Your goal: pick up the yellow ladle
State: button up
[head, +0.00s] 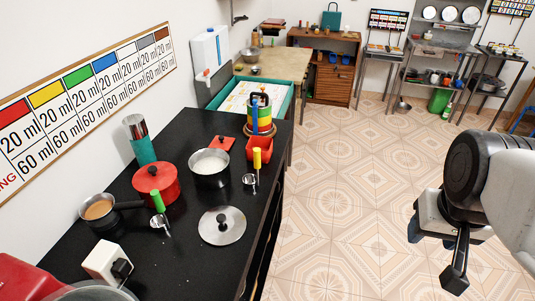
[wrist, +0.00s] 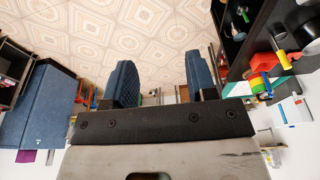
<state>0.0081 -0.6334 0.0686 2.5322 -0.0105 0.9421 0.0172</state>
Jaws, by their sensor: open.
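The yellow ladle has a bright yellow handle (head: 257,158) and a small metal cup (head: 249,180). In the head view it is on the black counter (head: 190,257), near the counter's right edge, with its handle pointing up. In the wrist view its yellow handle (wrist: 280,57) shows at the right. My gripper (head: 434,252) is over the tiled floor, far to the right of the ladle and apart from it. In the wrist view its two blue-padded fingers (wrist: 163,82) are spread apart with nothing between them.
Beside the ladle are a pot of white liquid (head: 210,164), a red box (head: 260,149) and a metal lid (head: 222,226). A green-handled ladle (head: 159,205) and a red pot (head: 156,183) stand further left. The floor (head: 345,200) between counter and gripper is clear.

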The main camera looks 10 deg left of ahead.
dwell(0.3)
jog(key=w+a+f+n+t+y, duration=0.15)
jog(key=w+a, duration=0.25)
jog(key=w, duration=0.5)
jog(key=w+a+f+n+t, duration=0.1)
jog(key=w+a+f+t, duration=0.2)
jog(key=w, duration=0.5)
jog(key=w+a+f+n+t+y, duration=0.1)
jog(key=w+a+f+n+t, duration=0.2)
jog(key=w, duration=0.6)
jog(key=n+y, duration=0.6)
jog(key=y, duration=0.6)
send_near(259, 158)
jog(key=shift+m+t, duration=0.25)
jog(key=x, duration=0.5)
jog(key=shift+s+a+f, duration=0.1)
jog(key=shift+s, duration=0.05)
jog(key=shift+a, duration=0.1)
jog(key=shift+x, duration=1.25)
